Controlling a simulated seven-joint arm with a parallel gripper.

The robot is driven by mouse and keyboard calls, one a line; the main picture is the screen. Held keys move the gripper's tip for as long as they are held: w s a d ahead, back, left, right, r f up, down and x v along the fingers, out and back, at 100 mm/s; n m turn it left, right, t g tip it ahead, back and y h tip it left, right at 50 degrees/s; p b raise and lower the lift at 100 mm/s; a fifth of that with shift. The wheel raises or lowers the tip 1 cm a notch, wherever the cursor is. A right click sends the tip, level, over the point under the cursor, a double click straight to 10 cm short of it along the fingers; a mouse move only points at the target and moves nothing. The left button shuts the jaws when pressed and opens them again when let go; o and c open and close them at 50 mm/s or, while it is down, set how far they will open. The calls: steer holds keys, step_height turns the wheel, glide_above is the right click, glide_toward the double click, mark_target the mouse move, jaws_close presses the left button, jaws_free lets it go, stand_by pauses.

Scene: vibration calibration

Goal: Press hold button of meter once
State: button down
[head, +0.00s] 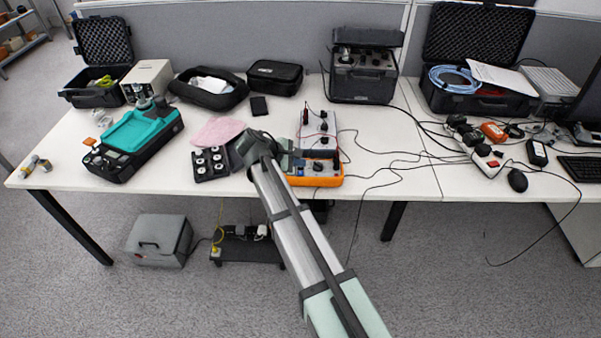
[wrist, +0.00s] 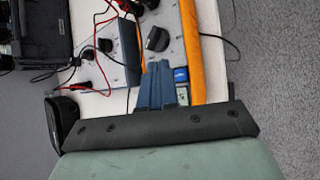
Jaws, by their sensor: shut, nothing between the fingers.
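The meter (head: 318,181), in an orange case with a dark dial, lies near the table's front edge, just right of the end of my arm in the head view. In the wrist view the meter (wrist: 195,52) shows its orange side, a black dial (wrist: 157,38) and a small blue patch (wrist: 181,74). I cannot tell which part is the hold button. My gripper (wrist: 160,68) is shut and empty. Its fingers overlap the meter's face below the dial and hide part of it. I cannot tell whether they touch it.
A grey panel (wrist: 124,50) with black knobs and red and black leads is beside the meter. A black case of round parts (head: 208,163) and a pink cloth (head: 217,131) lie left of my arm. Loose black cables (head: 375,168) cross the table to the right.

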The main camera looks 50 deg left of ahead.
mark_target(298, 174)
steer(key=shift+f, duration=0.6)
steer(key=shift+f, duration=0.15)
stand_by(1.7)
steer(key=shift+f, duration=0.25)
steer(key=shift+f, duration=0.4)
stand_by(0.7)
steer(key=shift+r, duration=0.15)
stand_by(0.3)
steer(key=shift+r, duration=0.65)
steer(key=shift+r, duration=0.15)
steer(key=shift+r, duration=2.4)
